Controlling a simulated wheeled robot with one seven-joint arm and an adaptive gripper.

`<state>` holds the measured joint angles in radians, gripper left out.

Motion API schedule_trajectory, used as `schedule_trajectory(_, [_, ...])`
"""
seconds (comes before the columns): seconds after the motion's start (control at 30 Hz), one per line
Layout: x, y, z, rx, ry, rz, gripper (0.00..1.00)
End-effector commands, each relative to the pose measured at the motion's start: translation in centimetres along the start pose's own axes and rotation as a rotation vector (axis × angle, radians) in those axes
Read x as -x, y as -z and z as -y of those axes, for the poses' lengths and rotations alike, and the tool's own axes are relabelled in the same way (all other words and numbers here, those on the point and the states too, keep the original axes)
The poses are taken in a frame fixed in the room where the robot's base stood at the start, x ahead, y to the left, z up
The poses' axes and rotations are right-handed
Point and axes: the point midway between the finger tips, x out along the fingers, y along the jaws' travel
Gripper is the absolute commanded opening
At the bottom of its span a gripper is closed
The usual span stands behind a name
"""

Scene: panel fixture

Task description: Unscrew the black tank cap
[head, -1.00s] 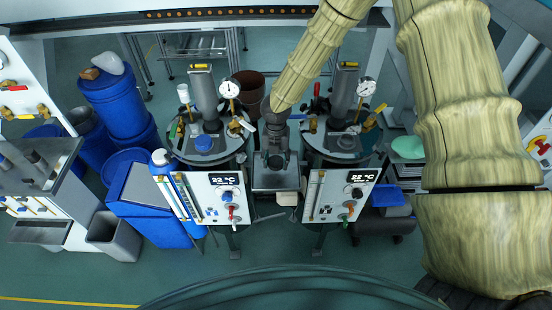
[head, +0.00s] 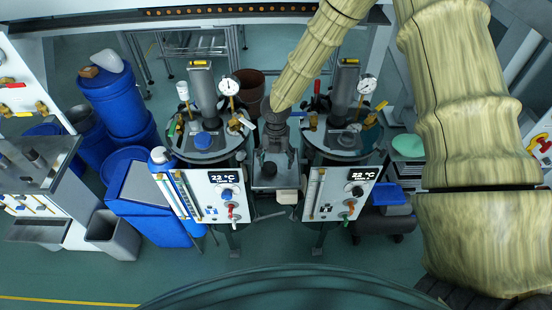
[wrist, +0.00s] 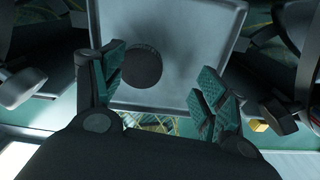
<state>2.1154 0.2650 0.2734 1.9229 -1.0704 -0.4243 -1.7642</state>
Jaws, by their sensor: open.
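A black round cap (wrist: 141,67) lies on the grey square tray (wrist: 195,25) between the two tank stations. In the head view the cap (head: 270,168) is small and dark on the tray (head: 272,182). My gripper (head: 276,158) is open above the tray, its fingers spread. In the wrist view my gripper (wrist: 165,82) has its green pads on both sides of the cap; the cap is close to the left pad, and I cannot tell whether they touch.
Control panels (head: 226,196) (head: 342,194) front both tanks. Gauges (head: 229,87) and upright cylinders (head: 203,90) rise beside my forearm. A brown bin (head: 249,90) stands behind. Blue barrels (head: 118,100) are at the left. The floor in front is clear.

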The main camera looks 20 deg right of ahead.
Motion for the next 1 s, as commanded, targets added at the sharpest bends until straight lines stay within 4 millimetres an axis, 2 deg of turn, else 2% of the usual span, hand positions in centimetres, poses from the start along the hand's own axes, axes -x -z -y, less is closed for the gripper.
schedule_trajectory(0.17, [1.4,-0.1,0.0,-0.001,-0.001,0.001,0.73])
schedule_trajectory(0.7, [10.1,-0.1,0.0,-0.001,-0.002,0.002,0.73])
schedule_trajectory(0.83, [11.3,-0.1,0.0,-0.001,-0.001,0.001,0.73])
schedule_trajectory(1.0, [11.9,0.0,0.0,-0.001,-0.001,0.000,0.73])
